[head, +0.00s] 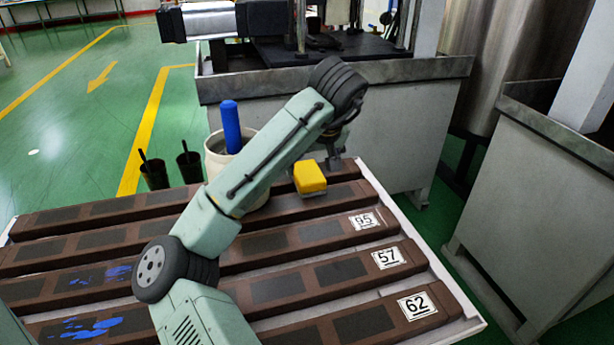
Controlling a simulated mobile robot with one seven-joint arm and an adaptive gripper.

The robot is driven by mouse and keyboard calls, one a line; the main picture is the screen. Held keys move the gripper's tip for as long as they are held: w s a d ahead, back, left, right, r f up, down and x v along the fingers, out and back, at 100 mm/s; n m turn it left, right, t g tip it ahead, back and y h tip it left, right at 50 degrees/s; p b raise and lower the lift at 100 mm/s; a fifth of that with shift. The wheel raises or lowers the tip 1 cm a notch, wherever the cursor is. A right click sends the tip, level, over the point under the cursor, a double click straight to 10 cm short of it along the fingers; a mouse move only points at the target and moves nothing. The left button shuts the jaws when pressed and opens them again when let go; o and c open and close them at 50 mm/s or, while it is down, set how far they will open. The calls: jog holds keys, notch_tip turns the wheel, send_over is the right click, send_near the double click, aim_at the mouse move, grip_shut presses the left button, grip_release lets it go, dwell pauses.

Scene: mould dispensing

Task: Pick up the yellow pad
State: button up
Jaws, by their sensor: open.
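The yellow pad (310,176) lies at the back of the brown mould bars, near their right part, on or beside the rearmost bar. My gripper (334,160) hangs from the end of my arm just behind and to the right of the pad, pointing down. It is small and partly hidden by my wrist. It looks open and holds nothing that I can see. The pad appears apart from the fingers, but the exact gap cannot be told.
A white bucket with a blue-handled tool (231,126) and two dark cups (190,166) stand behind. A grey machine (400,125) borders the back right.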

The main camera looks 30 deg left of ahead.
aim_at(308, 172)
jog(key=p+x, duration=0.1)
jog(key=x, duration=0.6)
jog(key=shift+w+r, duration=0.15)
jog(key=shift+w+a+f, duration=0.15)
jog(key=shift+a+f, duration=0.05)
jog(key=shift+f, duration=0.2)
jog(key=shift+f, duration=0.25)
jog(key=shift+c, duration=0.5)
jog(key=c, duration=1.3)
jog(key=shift+r, duration=0.1)
